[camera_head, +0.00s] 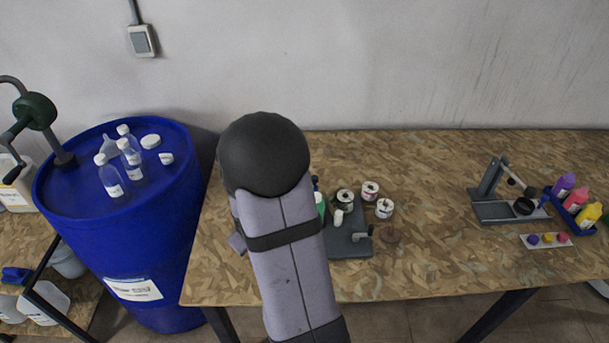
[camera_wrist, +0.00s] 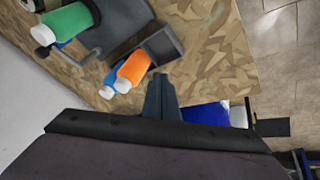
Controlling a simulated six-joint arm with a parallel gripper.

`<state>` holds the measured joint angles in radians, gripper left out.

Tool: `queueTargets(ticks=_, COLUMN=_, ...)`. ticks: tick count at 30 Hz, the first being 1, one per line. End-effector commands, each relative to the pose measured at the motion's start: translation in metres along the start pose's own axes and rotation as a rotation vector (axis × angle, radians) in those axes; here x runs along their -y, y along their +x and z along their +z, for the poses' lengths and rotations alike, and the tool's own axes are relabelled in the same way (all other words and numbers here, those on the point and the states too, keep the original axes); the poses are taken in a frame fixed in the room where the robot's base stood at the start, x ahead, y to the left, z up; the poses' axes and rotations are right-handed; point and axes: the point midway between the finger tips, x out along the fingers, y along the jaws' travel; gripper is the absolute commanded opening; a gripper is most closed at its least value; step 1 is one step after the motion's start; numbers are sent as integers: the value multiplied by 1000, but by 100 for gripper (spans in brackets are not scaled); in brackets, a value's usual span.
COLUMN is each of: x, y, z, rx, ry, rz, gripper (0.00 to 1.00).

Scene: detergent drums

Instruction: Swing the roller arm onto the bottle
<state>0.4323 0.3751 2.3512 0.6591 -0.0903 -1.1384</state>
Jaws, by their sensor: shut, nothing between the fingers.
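A green bottle (camera_wrist: 68,22) with a white cap lies on a grey fixture (camera_wrist: 118,22) at the top left of the wrist view. A thin dark bar (camera_wrist: 70,54) runs beside the bottle and looks like part of the roller arm; I cannot tell its exact position. In the head view the fixture's base (camera_head: 350,246) shows partly behind my arm, with a sliver of the green bottle (camera_head: 320,205). My gripper (camera_wrist: 161,80) is shut and empty, apart from the bottle; in the head view my own arm hides it.
An orange bottle (camera_wrist: 132,69) and a blue bottle (camera_wrist: 115,82) lie by a dark holder (camera_wrist: 160,45) close to my gripper. A blue drum (camera_head: 130,240) stands left.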

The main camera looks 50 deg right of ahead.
Motion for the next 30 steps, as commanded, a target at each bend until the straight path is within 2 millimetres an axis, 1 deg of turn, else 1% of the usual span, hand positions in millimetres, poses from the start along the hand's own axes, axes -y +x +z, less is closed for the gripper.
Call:
queueTargets(ticks=1, x=-17, y=18, z=6, rx=-2, ry=-17, rz=61, gripper=0)
queueTargets(ticks=2, x=-24, y=30, z=5, rx=-17, ry=-40, rz=104, gripper=0)
queueTargets(ticks=3, x=-37, y=40, z=4, rx=-28, ry=-67, rz=161, gripper=0)
queueTargets(ticks=6, x=-69, y=57, z=4, rx=-37, ry=-128, rz=300, gripper=0)
queueTargets(ticks=8, x=-87, y=65, z=7, rx=-30, ry=-165, rz=382, gripper=0)
queueTargets(ticks=9, x=-99, y=70, z=9, rx=-22, ry=-189, rz=438, gripper=0)
queueTargets(ticks=15, x=-122, y=86, z=1, rx=-40, ry=-279, rz=621, gripper=0)
queueTargets(ticks=21, x=-141, y=96, z=-4, rx=-33, ry=-366, rz=821, gripper=0)
queueTargets(ticks=25, x=-150, y=97, z=-6, rx=-15, ry=-415, rz=948, gripper=0)
queueTargets(ticks=30, x=-158, y=94, z=-7, rx=13, ry=-458, rz=1083, gripper=0)
